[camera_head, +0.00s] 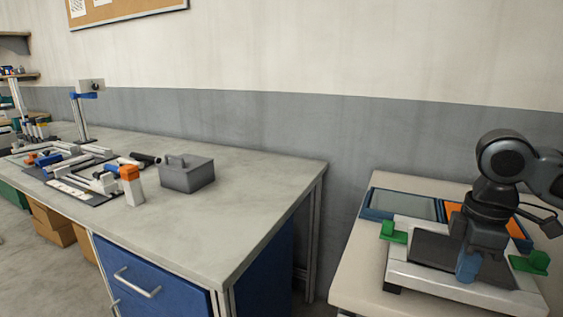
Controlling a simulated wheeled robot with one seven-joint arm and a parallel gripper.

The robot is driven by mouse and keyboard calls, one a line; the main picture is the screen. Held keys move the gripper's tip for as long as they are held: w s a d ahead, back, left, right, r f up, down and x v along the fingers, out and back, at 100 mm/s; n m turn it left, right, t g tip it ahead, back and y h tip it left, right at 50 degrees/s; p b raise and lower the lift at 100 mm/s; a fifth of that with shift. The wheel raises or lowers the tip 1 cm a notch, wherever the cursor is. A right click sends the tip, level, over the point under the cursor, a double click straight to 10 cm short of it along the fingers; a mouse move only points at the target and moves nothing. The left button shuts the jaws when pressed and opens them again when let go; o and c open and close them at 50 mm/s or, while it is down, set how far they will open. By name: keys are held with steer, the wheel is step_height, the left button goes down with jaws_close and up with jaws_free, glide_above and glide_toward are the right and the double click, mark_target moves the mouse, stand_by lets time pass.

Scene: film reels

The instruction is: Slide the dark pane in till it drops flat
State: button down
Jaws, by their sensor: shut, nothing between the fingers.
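The dark pane (432,250) lies on a light metal fixture (400,268) on the right-hand table. Green blocks (393,232) stand at its left and right sides. The pane looks roughly level, but I cannot tell whether it lies fully flat. My gripper (466,279) points down over the middle of the pane, shut and empty. It hides part of the pane, and I cannot tell whether its fingertips touch it.
Behind the fixture, a blue tray (366,212) holds a grey panel (403,205) and an orange one (454,210). A long grey bench (250,225) on the left carries a grey box (187,176) and rig parts. A floor gap separates bench and table.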

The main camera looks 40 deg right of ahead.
steer(key=shift+w+d, duration=0.15)
steer(key=shift+d, duration=0.25)
steer(key=shift+a, duration=0.4)
steer(key=shift+r, duration=0.1)
steer(key=shift+r+p, duration=0.95)
steer(key=shift+p, duration=0.05)
steer(key=shift+w+d, duration=0.3)
steer(key=shift+d, duration=0.55)
steer(key=shift+w+d, duration=0.25)
steer(key=shift+d, duration=0.55)
